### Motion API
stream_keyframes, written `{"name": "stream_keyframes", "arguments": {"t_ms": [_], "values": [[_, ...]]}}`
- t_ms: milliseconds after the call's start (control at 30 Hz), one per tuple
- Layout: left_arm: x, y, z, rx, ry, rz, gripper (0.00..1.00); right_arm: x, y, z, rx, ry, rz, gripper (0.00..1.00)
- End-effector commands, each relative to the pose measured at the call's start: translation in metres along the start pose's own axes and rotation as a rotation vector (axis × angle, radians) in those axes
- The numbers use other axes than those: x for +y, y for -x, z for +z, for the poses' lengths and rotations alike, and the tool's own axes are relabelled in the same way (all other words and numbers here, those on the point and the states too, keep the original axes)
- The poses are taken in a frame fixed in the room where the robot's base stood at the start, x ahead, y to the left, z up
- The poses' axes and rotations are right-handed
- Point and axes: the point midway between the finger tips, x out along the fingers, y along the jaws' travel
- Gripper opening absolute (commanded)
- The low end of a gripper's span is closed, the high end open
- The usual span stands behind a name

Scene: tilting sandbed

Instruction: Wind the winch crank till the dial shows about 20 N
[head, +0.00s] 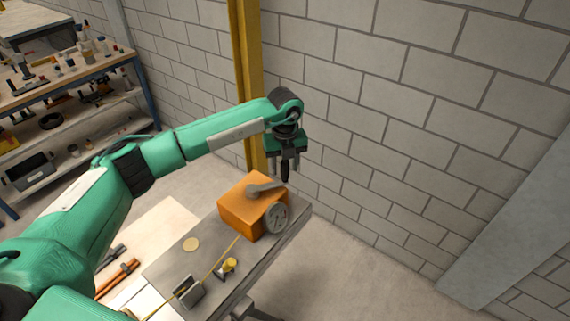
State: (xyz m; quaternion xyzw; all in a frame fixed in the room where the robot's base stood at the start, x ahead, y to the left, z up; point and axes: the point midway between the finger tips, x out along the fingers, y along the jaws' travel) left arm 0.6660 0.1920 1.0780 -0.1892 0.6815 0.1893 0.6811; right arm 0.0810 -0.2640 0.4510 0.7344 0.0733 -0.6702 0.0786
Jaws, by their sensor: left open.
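The winch is an orange box (240,212) at the far end of a grey bench. Its grey crank arm (262,189) lies across the top and points right. A dark upright handle (285,172) stands at the crank's outer end. My left gripper (286,165) points down over it, open, with its fingers on either side of the handle; I cannot tell if they touch it. A grey wheel (277,218) is on the box's right face. A pale round disc (191,244) on the bench may be the dial; no reading is legible. My right gripper is out of view.
A yellow cord (222,255) runs from the winch to a grey bracket (188,292), past a small yellow fitting (229,266). Orange-handled tools (118,278) lie left of the bench. A yellow post (248,80) and block wall stand behind; shelves (70,110) are at left.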

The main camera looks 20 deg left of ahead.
Motion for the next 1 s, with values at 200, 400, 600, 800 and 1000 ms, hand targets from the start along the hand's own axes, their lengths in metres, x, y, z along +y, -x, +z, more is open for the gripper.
{"name": "stream_keyframes", "arguments": {"t_ms": [200,400,600,800,1000], "values": [[0.000,-0.017,-0.001,0.001,-0.002,0.000,0.44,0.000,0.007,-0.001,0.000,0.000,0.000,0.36],[0.000,-0.019,0.000,0.000,-0.002,0.000,0.44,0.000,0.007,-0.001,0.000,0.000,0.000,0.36],[0.000,-0.019,0.000,0.000,-0.002,-0.001,0.23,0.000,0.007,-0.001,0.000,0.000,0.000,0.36],[0.000,-0.019,0.000,0.000,-0.001,-0.001,0.00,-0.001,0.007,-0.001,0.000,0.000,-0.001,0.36],[0.010,-0.020,0.001,0.000,-0.014,-0.001,0.00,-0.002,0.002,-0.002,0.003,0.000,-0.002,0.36]]}}
